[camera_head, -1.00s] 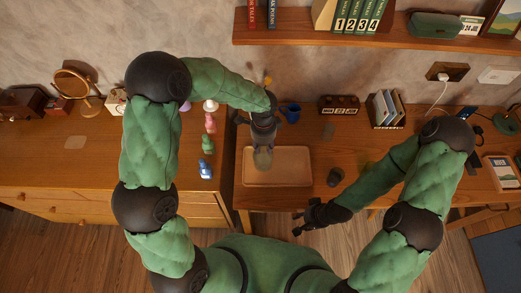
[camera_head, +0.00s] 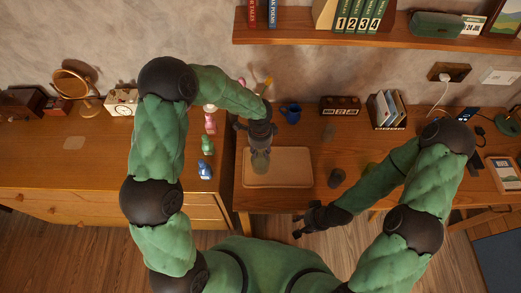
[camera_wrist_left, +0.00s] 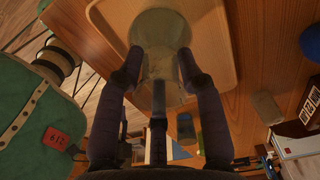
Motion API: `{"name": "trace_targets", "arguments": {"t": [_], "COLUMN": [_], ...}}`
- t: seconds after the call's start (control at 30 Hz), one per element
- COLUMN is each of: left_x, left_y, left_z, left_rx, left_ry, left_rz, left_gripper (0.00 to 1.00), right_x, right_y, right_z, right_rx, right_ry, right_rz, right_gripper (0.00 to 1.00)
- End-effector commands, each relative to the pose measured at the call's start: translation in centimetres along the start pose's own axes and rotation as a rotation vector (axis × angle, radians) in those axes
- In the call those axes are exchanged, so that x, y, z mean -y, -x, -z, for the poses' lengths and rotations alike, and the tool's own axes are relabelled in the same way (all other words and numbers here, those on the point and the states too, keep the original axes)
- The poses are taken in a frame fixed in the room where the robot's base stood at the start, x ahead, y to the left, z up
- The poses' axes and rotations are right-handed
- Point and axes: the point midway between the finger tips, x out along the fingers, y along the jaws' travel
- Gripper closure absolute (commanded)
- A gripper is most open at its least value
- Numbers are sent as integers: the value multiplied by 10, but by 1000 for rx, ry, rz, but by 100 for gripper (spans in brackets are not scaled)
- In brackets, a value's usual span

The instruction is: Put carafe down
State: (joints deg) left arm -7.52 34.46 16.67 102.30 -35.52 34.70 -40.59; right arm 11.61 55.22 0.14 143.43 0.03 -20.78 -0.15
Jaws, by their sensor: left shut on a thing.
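My left gripper (camera_head: 260,147) is shut on the clear glass carafe (camera_head: 261,163). The carafe is over the left part of the wooden tray (camera_head: 300,168) on the desk. In the left wrist view, the gripper's fingers (camera_wrist_left: 159,66) lie on both sides of the carafe (camera_wrist_left: 160,30), with the tray (camera_wrist_left: 215,25) behind it. I cannot tell whether the carafe's base touches the tray. My right gripper (camera_head: 299,226) is empty in front of the desk's front edge, with its fingers looking apart.
A block calendar (camera_head: 339,105) and a book holder (camera_head: 386,109) are at the back. The tray's right part is clear.

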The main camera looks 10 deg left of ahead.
Motion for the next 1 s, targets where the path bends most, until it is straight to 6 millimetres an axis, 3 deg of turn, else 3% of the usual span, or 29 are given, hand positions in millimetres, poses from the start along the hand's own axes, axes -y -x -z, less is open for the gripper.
{"name": "trace_targets", "arguments": {"t": [0.03,0.1,0.53,0.67,1.0], "left_x": [0,0,0,1,1], "left_y": [-1,-1,5,23,90], "left_z": [0,0,0,0,0], "left_rx": [0,0,0,-2,-2], "left_ry": [0,0,0,0,1], "left_rz": [0,0,0,4,4], "left_gripper": [57,38,38,38,38], "right_x": [0,0,1,2,7], "right_y": [-1,0,3,6,19], "right_z": [0,0,0,0,-1], "right_rx": [0,0,0,0,0], "right_ry": [0,0,0,0,0], "right_rz": [0,0,0,0,0], "right_gripper": [60,60,60,60,60]}}
